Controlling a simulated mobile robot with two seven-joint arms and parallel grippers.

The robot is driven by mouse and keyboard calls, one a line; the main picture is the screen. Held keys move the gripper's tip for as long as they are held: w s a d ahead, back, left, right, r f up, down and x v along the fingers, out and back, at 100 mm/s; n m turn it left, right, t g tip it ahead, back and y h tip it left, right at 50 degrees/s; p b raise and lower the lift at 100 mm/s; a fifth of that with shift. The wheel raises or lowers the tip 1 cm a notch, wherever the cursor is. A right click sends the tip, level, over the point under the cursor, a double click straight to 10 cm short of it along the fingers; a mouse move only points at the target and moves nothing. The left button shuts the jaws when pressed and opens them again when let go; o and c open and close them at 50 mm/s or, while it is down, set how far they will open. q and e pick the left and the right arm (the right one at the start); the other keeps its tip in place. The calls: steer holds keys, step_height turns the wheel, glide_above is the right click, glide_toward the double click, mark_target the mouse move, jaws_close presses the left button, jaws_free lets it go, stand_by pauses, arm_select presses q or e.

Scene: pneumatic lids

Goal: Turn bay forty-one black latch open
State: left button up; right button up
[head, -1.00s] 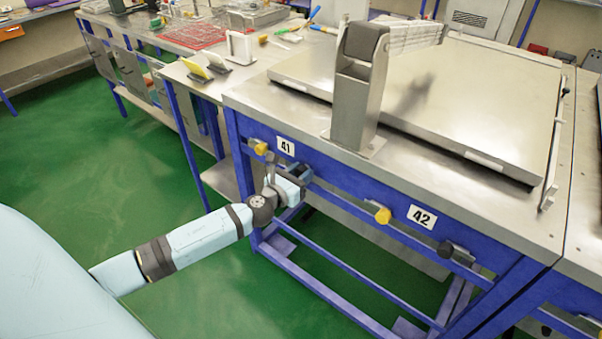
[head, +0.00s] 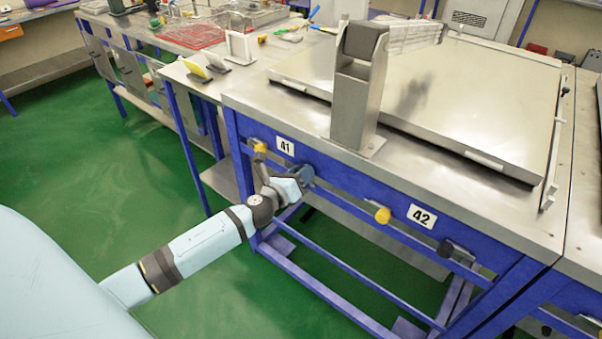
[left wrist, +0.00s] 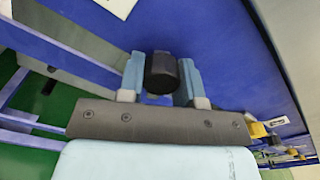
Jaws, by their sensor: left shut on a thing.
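The bay 41 label (head: 286,146) is on the blue front rail of the steel bench. A yellow knob (head: 260,148) sits just left of and level with that label. My left gripper (head: 303,177) is at the rail, below and right of the label. In the left wrist view, the black latch knob (left wrist: 161,73) stands between the two light-blue fingers of my left gripper (left wrist: 160,78), which is shut on it. In the head view the gripper hides this knob. My right gripper is in neither view.
Right of my left gripper, the bay 42 label (head: 422,216) has a yellow knob (head: 382,215) and a black knob (head: 446,250) near it. A large metal lid (head: 470,100) lies shut on the bench top. Green floor (head: 150,200) is open at the left.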

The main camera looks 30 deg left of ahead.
arm_select(q)
steer(key=n+p, duration=0.1)
steer(key=n, duration=0.5)
steer(key=shift+d+r+n, duration=0.1)
steer(key=shift+r+n, duration=0.05)
steer(key=shift+n, duration=0.15)
steer(key=n+p, duration=0.2)
steer(key=n, duration=0.3)
steer(key=shift+p, duration=0.3)
steer(key=shift+n, duration=0.4)
steer(key=o, duration=0.9)
steer(key=shift+o, duration=0.2)
steer(key=shift+s, duration=0.1)
steer(key=s+a, duration=0.1)
steer(key=s, duration=1.2)
steer(key=shift+s, duration=0.3)
